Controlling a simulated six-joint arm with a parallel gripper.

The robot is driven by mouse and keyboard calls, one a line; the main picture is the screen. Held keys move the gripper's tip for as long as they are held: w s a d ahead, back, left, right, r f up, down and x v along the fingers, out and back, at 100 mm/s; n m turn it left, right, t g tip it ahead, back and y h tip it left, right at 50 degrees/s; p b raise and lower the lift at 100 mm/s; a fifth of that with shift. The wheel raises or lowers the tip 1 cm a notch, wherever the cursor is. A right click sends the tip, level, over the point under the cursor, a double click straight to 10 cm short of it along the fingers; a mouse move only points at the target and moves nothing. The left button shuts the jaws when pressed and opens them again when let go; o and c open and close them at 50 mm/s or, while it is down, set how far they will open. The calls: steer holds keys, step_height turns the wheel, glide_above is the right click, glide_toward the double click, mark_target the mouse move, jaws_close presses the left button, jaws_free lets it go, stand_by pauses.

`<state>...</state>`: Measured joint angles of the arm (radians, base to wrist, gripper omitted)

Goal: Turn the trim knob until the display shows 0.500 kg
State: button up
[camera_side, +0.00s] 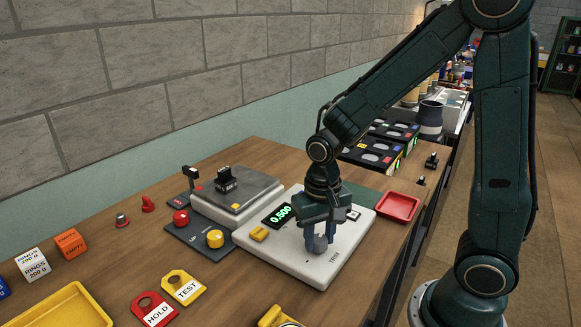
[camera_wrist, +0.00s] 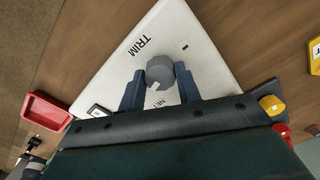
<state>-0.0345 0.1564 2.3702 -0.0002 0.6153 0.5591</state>
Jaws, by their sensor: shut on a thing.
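The grey trim knob (camera_side: 320,243) stands on a white panel (camera_side: 297,265) marked TRIM. My gripper (camera_side: 318,238) points down over the panel with its blue fingers on either side of the knob, shut on it. In the wrist view the knob (camera_wrist: 160,72) sits between the two fingertips (camera_wrist: 160,90), with a small light mark on it. The display (camera_side: 281,215) on the panel reads 0.500 in green digits.
A scale with a metal plate (camera_side: 238,193) bearing a black weight (camera_side: 227,180) stands left of the panel. A red tray (camera_side: 397,207) lies to the right. HOLD (camera_side: 154,311) and TEST (camera_side: 184,288) tags and a yellow tray (camera_side: 62,310) lie front left. Bare wood lies between.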

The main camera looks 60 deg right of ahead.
mark_target(320, 239)
steer(key=o, duration=1)
steer(key=shift+c, duration=0.2)
steer(key=shift+r, duration=0.2)
step_height(320, 239, up, 14)
steer(key=shift+f, duration=0.25)
steer(key=shift+s, duration=0.1)
steer(key=s+d+r+n+t, duration=0.1)
steer(key=s+n+t, duration=0.4)
steer(key=s, duration=0.6)
steer(key=shift+r+n+t, duration=0.3)
steer(key=shift+r+n, duration=0.2)
steer(key=shift+r, duration=0.35)
stand_by(0.4)
